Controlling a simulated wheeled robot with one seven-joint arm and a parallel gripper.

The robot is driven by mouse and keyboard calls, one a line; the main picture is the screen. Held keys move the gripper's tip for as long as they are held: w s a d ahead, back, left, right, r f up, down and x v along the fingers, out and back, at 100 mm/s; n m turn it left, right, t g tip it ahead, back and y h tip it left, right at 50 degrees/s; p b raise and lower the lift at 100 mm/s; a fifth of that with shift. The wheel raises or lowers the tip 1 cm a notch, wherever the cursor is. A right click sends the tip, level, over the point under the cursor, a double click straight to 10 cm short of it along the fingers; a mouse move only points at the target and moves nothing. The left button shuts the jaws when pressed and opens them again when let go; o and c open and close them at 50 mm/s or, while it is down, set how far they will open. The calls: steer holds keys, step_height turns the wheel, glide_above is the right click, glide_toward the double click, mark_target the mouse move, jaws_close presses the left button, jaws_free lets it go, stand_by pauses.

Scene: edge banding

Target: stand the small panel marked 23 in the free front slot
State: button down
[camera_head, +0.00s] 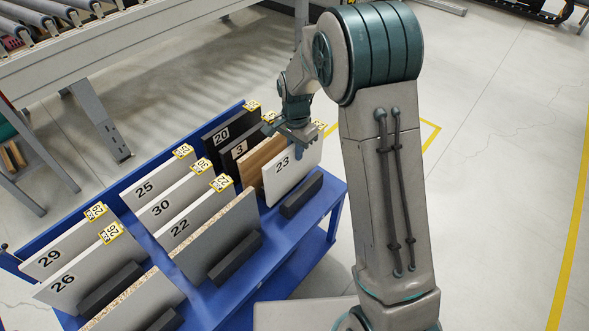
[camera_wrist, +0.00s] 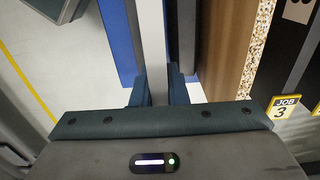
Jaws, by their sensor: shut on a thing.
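The small white panel marked 23 (camera_head: 292,173) is upright at the right end of the blue rack, in front of a wood-coloured panel (camera_head: 262,160). My gripper (camera_head: 297,146) is shut on its top edge. In the wrist view the panel (camera_wrist: 152,45) runs edge-on between the two fingers (camera_wrist: 158,88). A dark block (camera_head: 301,194) stands in front of its lower part. The panel's bottom edge is partly hidden, so I cannot tell whether it rests on the slot floor.
The blue rack (camera_head: 335,195) also holds panels marked 20 (camera_head: 222,135), 3 (camera_head: 240,150), 25 (camera_head: 145,188), 30 (camera_head: 160,208), 22 (camera_head: 181,226), 29 (camera_head: 48,258) and 26 (camera_head: 63,281). A roller conveyor (camera_head: 150,30) stands behind. Floor at right is clear.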

mark_target(294, 164)
steer(key=shift+a+f, duration=0.15)
steer(key=shift+f, duration=0.35)
steer(key=shift+a+f, duration=0.15)
steer(key=shift+f, duration=2.25)
steer(key=shift+f, duration=0.15)
steer(key=c, duration=1.4)
jaws_free()
steer(key=shift+c, duration=0.2)
